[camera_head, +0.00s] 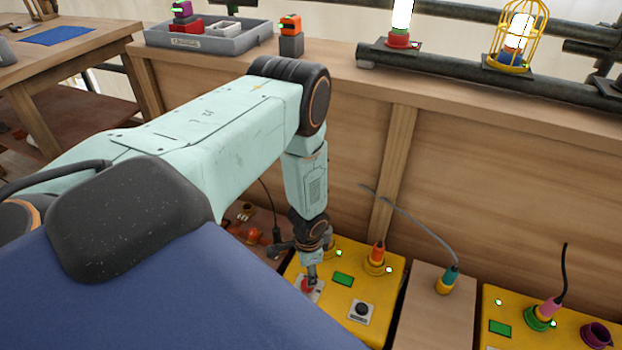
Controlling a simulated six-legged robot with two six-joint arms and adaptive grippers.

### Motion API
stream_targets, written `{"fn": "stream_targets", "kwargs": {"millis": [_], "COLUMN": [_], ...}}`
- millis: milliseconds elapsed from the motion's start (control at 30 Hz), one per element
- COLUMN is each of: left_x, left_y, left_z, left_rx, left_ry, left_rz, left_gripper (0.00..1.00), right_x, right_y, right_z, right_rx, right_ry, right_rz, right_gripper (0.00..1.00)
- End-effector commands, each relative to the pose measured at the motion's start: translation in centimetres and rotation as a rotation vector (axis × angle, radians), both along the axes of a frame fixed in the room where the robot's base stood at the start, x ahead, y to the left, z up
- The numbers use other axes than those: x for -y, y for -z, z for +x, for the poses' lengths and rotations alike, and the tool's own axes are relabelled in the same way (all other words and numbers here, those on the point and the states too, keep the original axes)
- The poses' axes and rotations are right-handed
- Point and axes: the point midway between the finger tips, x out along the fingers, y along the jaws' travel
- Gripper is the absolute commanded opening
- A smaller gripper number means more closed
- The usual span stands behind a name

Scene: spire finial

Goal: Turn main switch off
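A red switch (306,289) on a pale plate sits at the left front of a yellow box (330,310). I take it for the main switch, but no label is readable. My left arm reaches over from the left and bends straight down. My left gripper (310,283) is right at the red switch and partly covers it. The fingers look close together, but whether they grip the switch is too small to tell. A black knob (361,310) on a pale plate is on the same box, beside a green display (343,279). My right gripper is out of view.
An orange plug (377,252) stands in the yellow box near lit green lamps. A teal plug (449,278) stands on a wooden block to the right. A second yellow box (500,303) holds a pink plug (548,307). A wooden wall (480,170) rises behind.

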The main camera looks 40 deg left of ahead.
Motion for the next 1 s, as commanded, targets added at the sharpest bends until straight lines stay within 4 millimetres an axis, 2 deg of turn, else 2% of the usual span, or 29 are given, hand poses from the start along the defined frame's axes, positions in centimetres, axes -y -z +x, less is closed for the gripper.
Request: {"fn": "stream_targets", "kwargs": {"millis": [100,600,1000], "left_x": [0.0,-0.1,-0.1], "left_y": [1.6,6.3,7.2], "left_z": [-0.1,0.4,0.6], "left_rx": [-0.001,0.001,0.001], "left_ry": [0.001,0.005,0.005], "left_rz": [0.000,0.000,0.000], "left_gripper": [0.57,0.57,0.57], "right_x": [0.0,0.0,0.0], "right_y": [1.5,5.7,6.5], "right_z": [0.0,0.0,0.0], "right_rx": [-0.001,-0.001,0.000], "right_ry": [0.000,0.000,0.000], "right_rz": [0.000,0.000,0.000], "right_gripper": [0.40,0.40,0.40]}}
